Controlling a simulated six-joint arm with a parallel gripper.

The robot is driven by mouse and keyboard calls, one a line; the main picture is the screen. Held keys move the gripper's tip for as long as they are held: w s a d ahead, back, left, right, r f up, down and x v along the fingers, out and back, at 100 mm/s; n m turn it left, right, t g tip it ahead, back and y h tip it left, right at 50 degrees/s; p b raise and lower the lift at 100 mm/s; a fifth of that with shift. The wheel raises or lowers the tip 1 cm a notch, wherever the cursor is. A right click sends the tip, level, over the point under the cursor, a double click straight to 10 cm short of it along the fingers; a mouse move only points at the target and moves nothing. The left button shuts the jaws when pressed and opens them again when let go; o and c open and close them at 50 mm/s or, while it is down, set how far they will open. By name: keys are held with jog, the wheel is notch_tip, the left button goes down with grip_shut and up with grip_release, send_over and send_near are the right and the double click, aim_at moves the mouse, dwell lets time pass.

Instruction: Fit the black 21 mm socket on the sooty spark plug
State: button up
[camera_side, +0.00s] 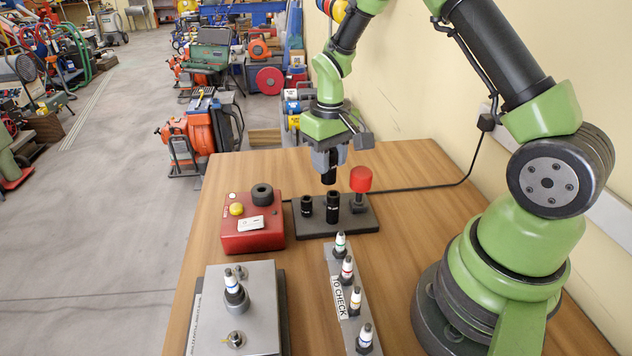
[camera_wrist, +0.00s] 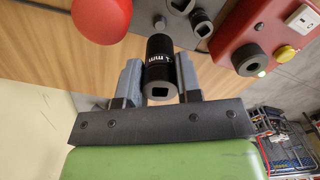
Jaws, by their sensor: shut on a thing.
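My gripper (camera_side: 328,158) is shut on a black socket (camera_side: 328,174), which it holds upright above the dark socket stand. In the wrist view the socket (camera_wrist: 160,68) sits between the two fingers (camera_wrist: 158,80), its square drive hole facing the camera. Its white print is partly readable as "1 mm". I cannot tell which is sooty. Another blue-banded plug (camera_side: 234,284) stands in the grey block.
The grey block (camera_side: 262,325) is front left. Bare table lies between block and rack.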

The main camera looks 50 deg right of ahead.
notch_tip(320, 180, up, 17)
jog(key=n, duration=0.3)
send_over(228, 270)
notch_tip(228, 270, down, 4)
jog(key=shift+f, duration=3.1)
jog(key=shift+f, duration=0.4)
jog(key=shift+f, duration=2.65)
jog(key=shift+f, duration=0.1)
